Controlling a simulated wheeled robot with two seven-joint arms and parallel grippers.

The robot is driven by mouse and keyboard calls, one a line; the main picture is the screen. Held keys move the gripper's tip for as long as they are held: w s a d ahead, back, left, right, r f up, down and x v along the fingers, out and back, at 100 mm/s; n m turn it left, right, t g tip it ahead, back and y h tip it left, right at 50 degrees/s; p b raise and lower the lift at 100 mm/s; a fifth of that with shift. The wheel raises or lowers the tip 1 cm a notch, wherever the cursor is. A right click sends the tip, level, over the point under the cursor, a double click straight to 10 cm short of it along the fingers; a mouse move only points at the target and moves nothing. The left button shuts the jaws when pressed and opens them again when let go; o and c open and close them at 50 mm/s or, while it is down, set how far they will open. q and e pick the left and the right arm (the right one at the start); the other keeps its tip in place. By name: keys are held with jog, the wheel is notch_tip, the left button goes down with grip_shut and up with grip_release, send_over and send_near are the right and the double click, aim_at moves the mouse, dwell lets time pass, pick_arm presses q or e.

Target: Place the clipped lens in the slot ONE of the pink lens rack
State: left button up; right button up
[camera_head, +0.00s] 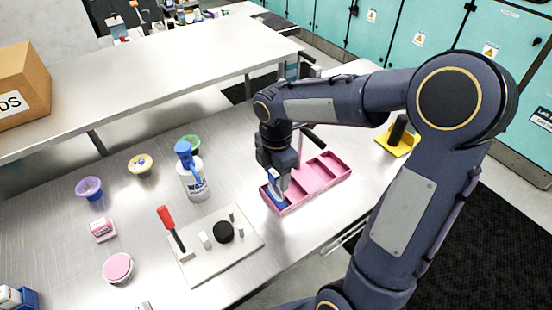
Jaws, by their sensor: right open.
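The pink lens rack (318,177) lies on the metal table right of centre, with several slots in a row. My right gripper (277,186) points down over the near left end of the rack. It is open. A blue and white piece (276,198), which looks like the clipped lens, sits in the end slot of the rack, right below the fingers. The fingers partly hide it, and I cannot tell whether they touch it. My left gripper is not in view.
A white wash bottle (194,178) with a blue top stands left of the rack. A grey board (207,258) with a red-handled tool (172,229) and a black disc (223,232) lies in front. A yellow holder (399,141) is at the right. Small tubs stand at the left.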

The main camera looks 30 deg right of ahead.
notch_tip(320, 180, up, 11)
jog(key=s+a+f+m+t+y, duration=0.2)
jog(key=s+m, duration=0.6)
jog(key=m, duration=0.2)
jog(key=s+a+f+m+t+y, duration=0.1)
jog(key=s+a+f+m+t, duration=0.1)
jog(key=s+m, duration=0.7)
jog(key=shift+f+m+t+y, duration=0.4)
jog(key=shift+f+m+t, duration=0.35)
jog(key=shift+m+t, duration=0.05)
